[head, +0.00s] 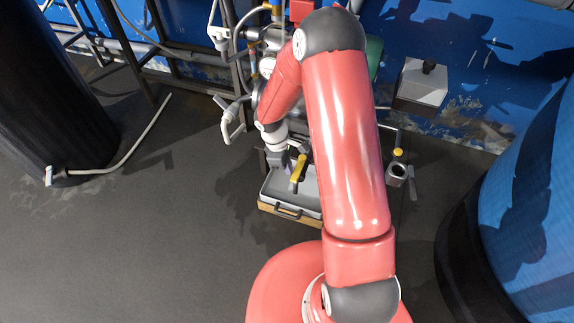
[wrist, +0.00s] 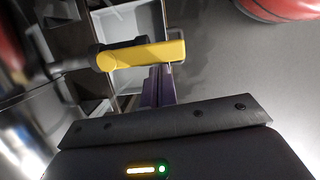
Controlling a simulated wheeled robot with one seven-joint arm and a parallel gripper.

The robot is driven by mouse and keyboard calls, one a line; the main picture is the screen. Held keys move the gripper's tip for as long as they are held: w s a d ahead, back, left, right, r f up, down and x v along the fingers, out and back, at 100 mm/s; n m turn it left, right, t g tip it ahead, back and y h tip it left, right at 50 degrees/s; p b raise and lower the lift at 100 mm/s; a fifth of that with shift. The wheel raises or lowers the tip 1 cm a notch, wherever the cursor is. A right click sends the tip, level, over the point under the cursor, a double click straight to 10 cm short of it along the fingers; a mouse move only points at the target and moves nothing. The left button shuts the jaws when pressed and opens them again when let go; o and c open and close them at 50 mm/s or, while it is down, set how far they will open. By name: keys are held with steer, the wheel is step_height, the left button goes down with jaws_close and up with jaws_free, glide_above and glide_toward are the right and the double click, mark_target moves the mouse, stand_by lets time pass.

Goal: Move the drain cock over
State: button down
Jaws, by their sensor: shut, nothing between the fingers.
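The drain cock's yellow lever (wrist: 140,54) lies across the upper part of the wrist view, with its round pivot end at the left on a grey pipe. In the head view the yellow lever (head: 298,166) shows above a grey tray. My gripper (wrist: 158,82) is shut and empty, its purplish fingers together at the lever's lower edge, near its right half. I cannot tell whether they touch it. In the head view my gripper (head: 288,162) is close beside the lever, partly hidden by my arm.
The grey tray (head: 287,211) with a dark handle sits on a wooden base below the lever. A small cup with a yellow-topped fitting (head: 398,165) stands to the right. A blue drum (head: 525,200) is at the far right, a black column (head: 50,110) at the left. Floor at left front is clear.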

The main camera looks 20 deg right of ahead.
steer(key=shift+s+d+n, duration=0.15)
steer(key=shift+s+n, duration=0.05)
steer(key=shift+n, duration=0.1)
steer(key=shift+s+d+n+t, duration=0.15)
steer(key=shift+s+d+n, duration=0.15)
steer(key=shift+n, duration=0.35)
steer(key=shift+s+d+n+t, duration=0.2)
steer(key=shift+s+n, duration=0.15)
steer(key=shift+n, duration=0.3)
steer(key=s+d+n+t, duration=0.1)
steer(key=d+n+t, duration=0.1)
steer(key=d+n, duration=0.5)
steer(key=shift+d+n, duration=0.4)
steer(key=shift+n, duration=1.7)
steer(key=shift+d+t, duration=0.1)
steer(key=shift+t, duration=0.15)
